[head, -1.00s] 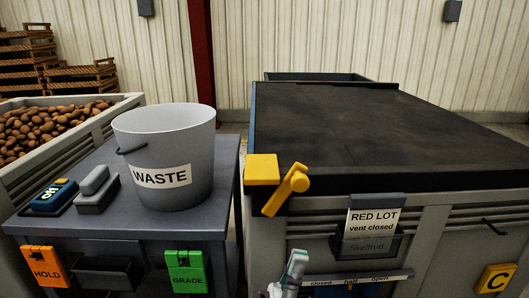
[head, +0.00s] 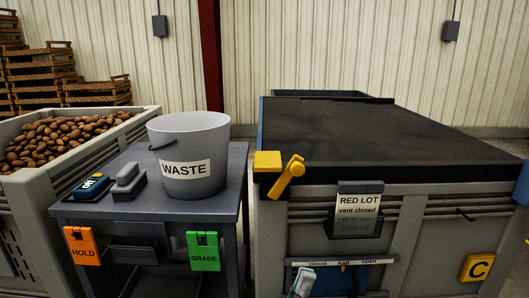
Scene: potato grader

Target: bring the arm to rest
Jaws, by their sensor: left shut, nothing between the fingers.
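My left gripper (head: 302,282) shows only in part at the bottom edge of the head view. It is shut and empty, just in front of the grey box's vent scale strip (head: 340,262) marked closed, half and open. The grey box (head: 400,226) has a dark cover (head: 390,136) on top and a yellow lever (head: 289,177) at its near left corner. A card (head: 358,203) reading RED LOT, vent closed sits in a dark holder on the box front. My right gripper does not show.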

